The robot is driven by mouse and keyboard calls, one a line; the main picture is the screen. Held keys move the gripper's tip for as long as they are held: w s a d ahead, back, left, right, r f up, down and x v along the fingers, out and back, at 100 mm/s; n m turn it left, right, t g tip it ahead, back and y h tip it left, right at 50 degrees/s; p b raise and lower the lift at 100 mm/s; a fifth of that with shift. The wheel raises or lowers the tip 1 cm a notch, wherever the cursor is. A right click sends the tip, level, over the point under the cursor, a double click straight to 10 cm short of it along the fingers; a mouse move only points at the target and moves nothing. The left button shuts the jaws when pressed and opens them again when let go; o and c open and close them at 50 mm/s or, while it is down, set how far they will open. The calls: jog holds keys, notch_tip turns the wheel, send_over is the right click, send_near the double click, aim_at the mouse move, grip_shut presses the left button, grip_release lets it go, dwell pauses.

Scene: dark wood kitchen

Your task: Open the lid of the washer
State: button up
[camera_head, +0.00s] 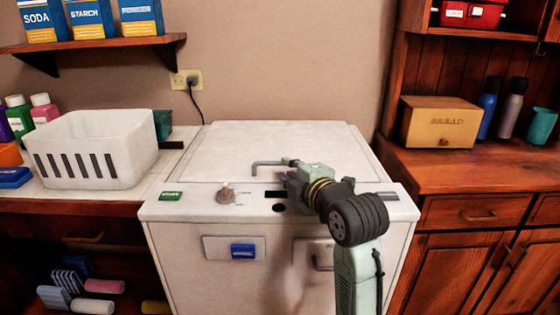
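The white washer (180,232) stands in the middle, with its flat lid (280,135) lying shut on top. A thin grey bar handle (262,165) shows near the lid's front edge, left of my gripper. My gripper (286,178) is over the front of the washer's top, by the right end of the handle. My wrist and forearm hide part of the control panel and the lid's front right. The fingers are small and partly hidden, so I cannot tell whether they touch the handle.
A white slotted basket (95,148) stands on the left counter. A wooden shelf (95,43) with several boxes hangs above it. A bread box (438,122) and bottles stand on the right counter. The wall behind the lid is bare apart from an outlet (186,80) with a cord.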

aim_at(281, 164)
jog(key=p+x, duration=0.1)
jog(key=x, duration=0.4)
jog(key=shift+w+a+f, duration=0.1)
jog(key=shift+w, duration=0.25)
jog(key=shift+c, duration=0.4)
grip_shut()
